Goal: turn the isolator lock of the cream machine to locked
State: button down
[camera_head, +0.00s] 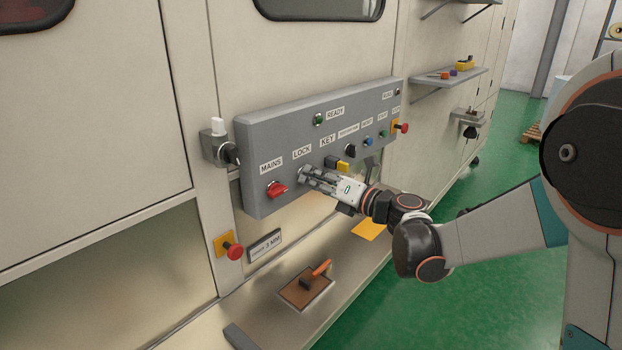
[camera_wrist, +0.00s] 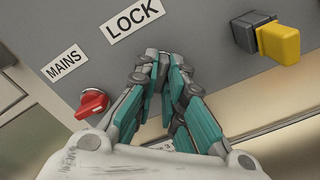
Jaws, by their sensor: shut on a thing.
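The cream machine (camera_head: 120,95) carries a sloping grey control panel (camera_head: 280,122). The isolator lock sits under the LOCK label (camera_head: 301,151), which also shows in the wrist view (camera_wrist: 134,19). My gripper (camera_head: 306,172) is at the panel right below that label. In the wrist view my gripper (camera_wrist: 160,62) has its fingertips close together on the lock. The fingers hide the lock, so its turned position cannot be told. The red MAINS knob (camera_head: 276,189) is just left of my fingers and apart from them; it also shows in the wrist view (camera_wrist: 92,103).
A yellow-tipped black key switch (camera_wrist: 265,37) is right of my fingers. Red emergency buttons (camera_head: 234,251) and (camera_head: 403,128) stick out left and right. A brown board with an orange-handled tool (camera_head: 315,273) lies on the ledge below. The green floor (camera_head: 500,285) at right is open.

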jog(key=shift+m, duration=1.4)
jog(key=shift+m, duration=1.4)
jog(key=c, duration=1.6)
grip_release()
jog(key=v, duration=1.2)
jog(key=shift+c, duration=0.5)
